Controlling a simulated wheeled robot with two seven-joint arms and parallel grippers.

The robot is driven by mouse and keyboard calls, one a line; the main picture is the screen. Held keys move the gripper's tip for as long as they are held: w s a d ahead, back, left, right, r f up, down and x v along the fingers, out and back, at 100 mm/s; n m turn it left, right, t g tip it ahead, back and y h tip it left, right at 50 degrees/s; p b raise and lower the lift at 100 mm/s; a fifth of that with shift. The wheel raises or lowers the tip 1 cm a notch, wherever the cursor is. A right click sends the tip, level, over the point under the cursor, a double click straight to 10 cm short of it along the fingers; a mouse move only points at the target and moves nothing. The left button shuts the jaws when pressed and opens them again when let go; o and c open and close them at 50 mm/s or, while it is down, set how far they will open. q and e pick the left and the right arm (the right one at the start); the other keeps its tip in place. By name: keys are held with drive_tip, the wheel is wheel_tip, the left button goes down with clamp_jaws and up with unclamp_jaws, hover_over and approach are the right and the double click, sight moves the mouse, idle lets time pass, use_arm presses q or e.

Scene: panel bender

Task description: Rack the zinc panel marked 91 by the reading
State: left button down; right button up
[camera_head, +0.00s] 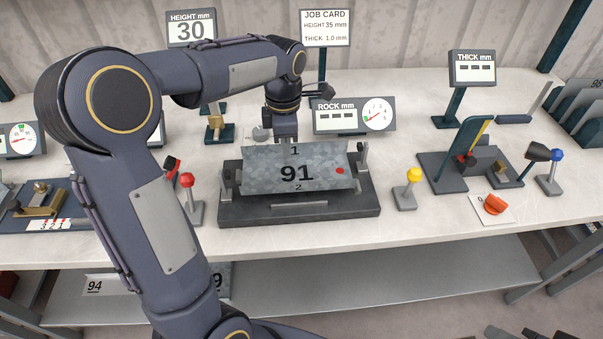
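The zinc panel marked 91 (267,172) stands tilted in a dark fixture (300,213) at the middle of the bench. Its face shows a 1 near the top, a 2 near the bottom and a red dot at the right. My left gripper (287,138) points down at the panel's top edge; its fingertips are too small and partly hidden to show whether they grip it. The rock display (337,116) behind shows dashes, beside a dial. The thickness display (474,67) also shows dashes. The height display (190,30) reads 30. My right gripper is not recognisable.
The job card (325,27) gives height 35 mm, thick 1.0 mm. Red (188,181), yellow (414,175) and blue (557,156) knobbed levers stand along the bench. A slotted rack (580,110) is at far right. A panel marked 94 (98,286) lies on the lower shelf.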

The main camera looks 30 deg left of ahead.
use_arm(q)
drive_tip(key=shift+r+p, duration=1.85)
drive_tip(key=shift+r, duration=0.5)
